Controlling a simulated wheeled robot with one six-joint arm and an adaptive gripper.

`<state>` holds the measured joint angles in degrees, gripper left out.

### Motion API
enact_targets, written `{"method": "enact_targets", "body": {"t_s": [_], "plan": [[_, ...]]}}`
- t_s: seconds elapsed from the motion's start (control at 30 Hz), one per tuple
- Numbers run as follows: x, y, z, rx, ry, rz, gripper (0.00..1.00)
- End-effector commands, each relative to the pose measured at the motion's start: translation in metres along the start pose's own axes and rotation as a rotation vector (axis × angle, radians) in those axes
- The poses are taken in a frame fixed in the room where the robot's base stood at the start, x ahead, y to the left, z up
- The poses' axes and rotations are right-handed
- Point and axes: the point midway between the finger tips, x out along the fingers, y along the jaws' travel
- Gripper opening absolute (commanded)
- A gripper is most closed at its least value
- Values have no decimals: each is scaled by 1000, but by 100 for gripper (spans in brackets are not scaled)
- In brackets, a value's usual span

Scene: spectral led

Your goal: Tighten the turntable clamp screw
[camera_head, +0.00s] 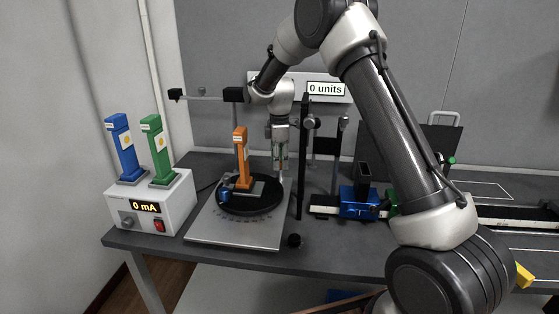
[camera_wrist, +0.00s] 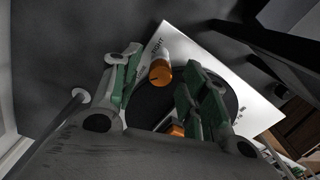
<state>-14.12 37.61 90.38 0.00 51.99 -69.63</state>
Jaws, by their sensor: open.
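The clamp screw shows in the wrist view as an orange and whitish round knob (camera_wrist: 160,72) with a dark mark. It stands by the black turntable disc (camera_wrist: 150,103), near printed lettering that seems to read TIGHT. My gripper (camera_wrist: 160,64) is open, with one green-padded finger on each side of the knob; I cannot tell whether either touches it. In the head view my gripper (camera_head: 280,167) points down at the back right of the turntable (camera_head: 262,206), and I cannot make out the knob there. An orange LED module (camera_head: 241,160) stands upright on the turntable.
A white supply box (camera_head: 150,200) reading 0 mA holds blue (camera_head: 122,148) and green (camera_head: 157,150) modules at left. A black post (camera_head: 302,160) stands just right of my gripper. A blue rail carriage (camera_head: 359,203) is farther right. The plate's front (camera_head: 238,234) is clear.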

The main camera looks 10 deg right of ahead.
Motion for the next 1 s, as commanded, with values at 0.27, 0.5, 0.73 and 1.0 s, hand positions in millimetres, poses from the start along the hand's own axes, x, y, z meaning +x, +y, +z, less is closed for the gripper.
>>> {"method": "enact_targets", "body": {"t_s": [0.27, 0.5, 0.73, 1.0], "plan": [[0, 0, 0, 0, 0, 0, 22], [0, 0, 0, 1, 0, 0, 0], [0, 0, 0, 35, 0, 0, 0], [0, 1, 0, 191, 0, 0, 0]]}}
